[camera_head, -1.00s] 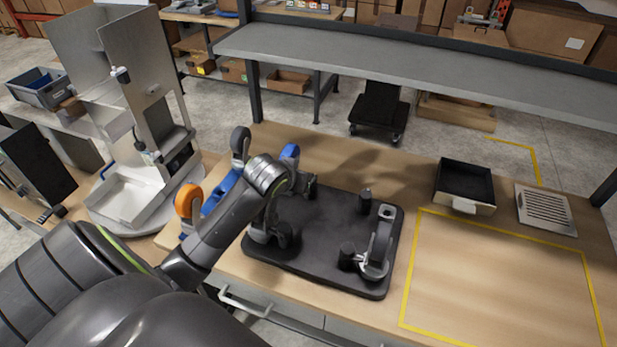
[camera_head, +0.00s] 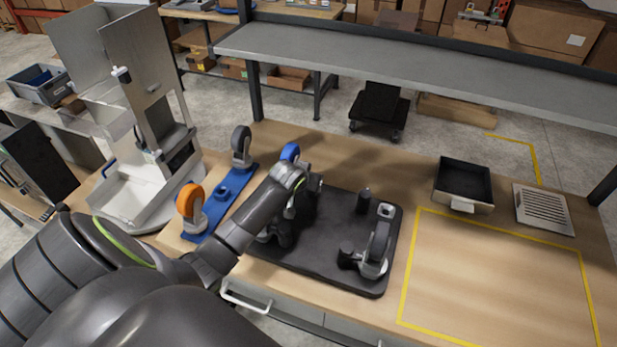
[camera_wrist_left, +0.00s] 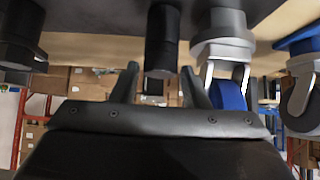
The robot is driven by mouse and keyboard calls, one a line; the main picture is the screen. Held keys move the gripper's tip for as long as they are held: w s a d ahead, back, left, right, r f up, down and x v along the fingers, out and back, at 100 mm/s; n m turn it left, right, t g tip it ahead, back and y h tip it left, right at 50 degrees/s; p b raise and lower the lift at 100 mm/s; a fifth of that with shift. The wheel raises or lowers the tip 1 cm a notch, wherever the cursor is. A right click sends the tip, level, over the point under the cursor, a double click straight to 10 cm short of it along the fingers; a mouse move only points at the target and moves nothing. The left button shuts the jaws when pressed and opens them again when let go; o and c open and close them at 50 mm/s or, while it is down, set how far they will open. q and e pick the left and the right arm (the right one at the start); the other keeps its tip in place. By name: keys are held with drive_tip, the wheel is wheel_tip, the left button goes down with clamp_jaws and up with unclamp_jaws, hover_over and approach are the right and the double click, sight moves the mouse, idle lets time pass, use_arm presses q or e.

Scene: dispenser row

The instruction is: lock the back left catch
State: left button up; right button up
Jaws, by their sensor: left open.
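A black plate (camera_head: 340,275) lies on the wooden bench and carries short black posts and casters. My left arm reaches over its left part, and in the head view the wrist hides much of its back left corner. A caster with a blue wheel (camera_head: 290,152) shows just behind the wrist. In the left wrist view my left gripper (camera_wrist_left: 160,82) is open, and a black post (camera_wrist_left: 162,42), which looks like the back left catch, stands in line with the gap between the fingers. I cannot tell whether they touch it. The blue-wheeled caster (camera_wrist_left: 229,88) is close by the right finger.
A blue strip (camera_head: 226,190) with an orange-wheeled caster (camera_head: 189,203) and a grey-wheeled caster (camera_head: 241,142) lies left of the plate. A grey-wheeled caster (camera_head: 377,250) stands on the plate's right. A black tray (camera_head: 464,180) and slotted panel (camera_head: 543,209) are farther right. The yellow-outlined area is clear.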

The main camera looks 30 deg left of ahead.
use_arm(q)
drive_tip(key=c, duration=0.7)
